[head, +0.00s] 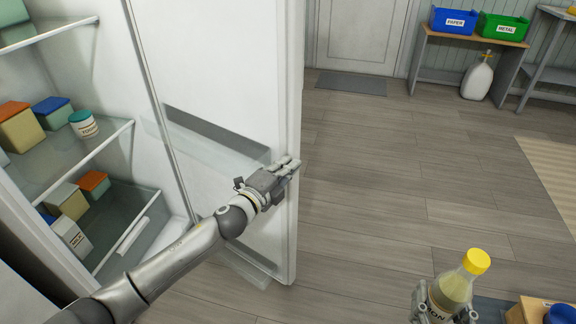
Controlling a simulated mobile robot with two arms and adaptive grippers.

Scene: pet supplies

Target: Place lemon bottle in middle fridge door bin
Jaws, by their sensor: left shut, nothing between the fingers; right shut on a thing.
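The lemon bottle (455,287), pale yellow with a yellow cap, is at the bottom right. My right gripper (444,304) is shut around its lower body, partly covering the label, and holds it slightly tilted. The fridge door (222,60) stands open, with its inner face towards me. A clear door bin (205,140) with a dark grey strip shows on it, and another bin (247,266) is lower down. My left gripper (290,168) is shut and empty at the door's free edge, in front of the inner face. Whether it touches the door is unclear.
Fridge shelves at left hold several boxes (20,127) and a white tub with a teal lid (83,124). My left arm crosses before the lower door. Open floor (390,180) lies right of the door. A blue-lidded item (560,314) sits at the bottom right corner.

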